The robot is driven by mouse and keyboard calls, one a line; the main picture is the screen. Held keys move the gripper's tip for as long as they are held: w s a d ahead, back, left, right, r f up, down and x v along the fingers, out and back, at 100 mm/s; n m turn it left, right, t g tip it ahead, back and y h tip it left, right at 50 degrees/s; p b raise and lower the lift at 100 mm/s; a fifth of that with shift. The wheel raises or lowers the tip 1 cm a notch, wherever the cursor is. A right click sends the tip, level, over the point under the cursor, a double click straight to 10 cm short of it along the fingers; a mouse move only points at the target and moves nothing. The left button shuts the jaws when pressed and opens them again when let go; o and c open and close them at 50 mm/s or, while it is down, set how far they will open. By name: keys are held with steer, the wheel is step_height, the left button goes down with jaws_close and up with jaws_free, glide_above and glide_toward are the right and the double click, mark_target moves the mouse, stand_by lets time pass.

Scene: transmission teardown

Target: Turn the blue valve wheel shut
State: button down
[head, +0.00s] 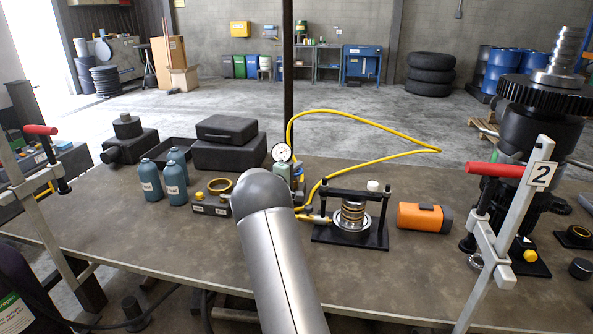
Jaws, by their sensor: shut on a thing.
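I see no blue valve wheel that I can make out; it may be hidden behind my arm or too small to tell. A round white gauge (281,152) stands upright on a small grey-green body (283,172) at the middle of the bench. My grey arm covers the area just in front of it. A yellow hose (365,119) loops from beside the gauge to the right and back down to the press fixture. My gripper is hidden from this view.
The bench (130,222) holds several blue bottles (175,180) and black cases (230,150) at left. A clamp marked 2 (512,222) rises at the front right.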

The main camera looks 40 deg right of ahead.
steer(key=shift+f+m+g+h+b, duration=0.2)
steer(key=shift+m+g+h+b, duration=0.1)
steer(key=shift+m+g+b, duration=0.55)
steer(key=shift+s+r+m+g+h+b, duration=0.15)
steer(key=shift+m+g, duration=0.25)
steer(key=shift+g, duration=0.4)
steer(key=shift+s+r+m+g+h+b, duration=0.1)
steer(key=shift+m+g+h+b, duration=0.2)
steer(key=shift+g, duration=0.45)
steer(key=c, duration=1.7)
jaws_free()
steer(key=shift+c, duration=0.2)
steer(key=s+a+b, duration=0.1)
steer(key=a+b, duration=0.2)
steer(key=a, duration=1.4)
steer(key=shift+s+a+b, duration=0.15)
steer(key=shift+s+b, duration=0.15)
steer(key=shift+b, duration=0.05)
